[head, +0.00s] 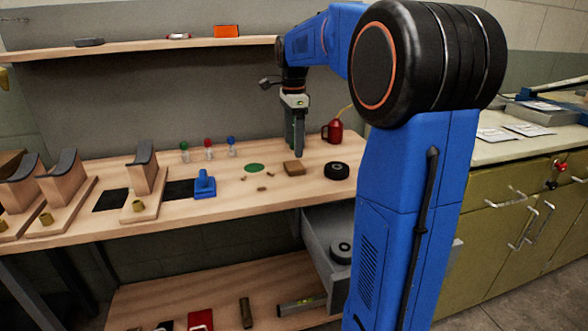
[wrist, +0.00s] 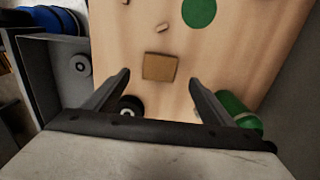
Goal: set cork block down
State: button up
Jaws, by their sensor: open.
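The cork block (head: 293,168) is a small tan-brown block lying flat on the wooden bench top (head: 262,205). It also shows in the wrist view (wrist: 160,67), resting on the wood. My gripper (head: 296,152) points down just above and behind the block in the head view. In the wrist view my gripper (wrist: 159,79) has its two fingers spread wide, with nothing between them. The block appears between and slightly beyond the fingertips, apart from both. The exact height of the fingertips above the bench is hard to tell.
A black roll (head: 336,171) lies right of the block, and a red can (head: 334,131) stands behind. A green disc (head: 254,167) and small scraps lie left. A blue tool (head: 204,185) stands farther left. An open drawer (head: 325,238) below holds another roll (head: 341,249).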

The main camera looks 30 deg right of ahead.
aim_at(294, 165)
jog(key=shift+d+f, duration=0.1)
jog(key=shift+f, duration=3.4)
jog(key=c, duration=1.2)
jog(key=shift+c, duration=0.2)
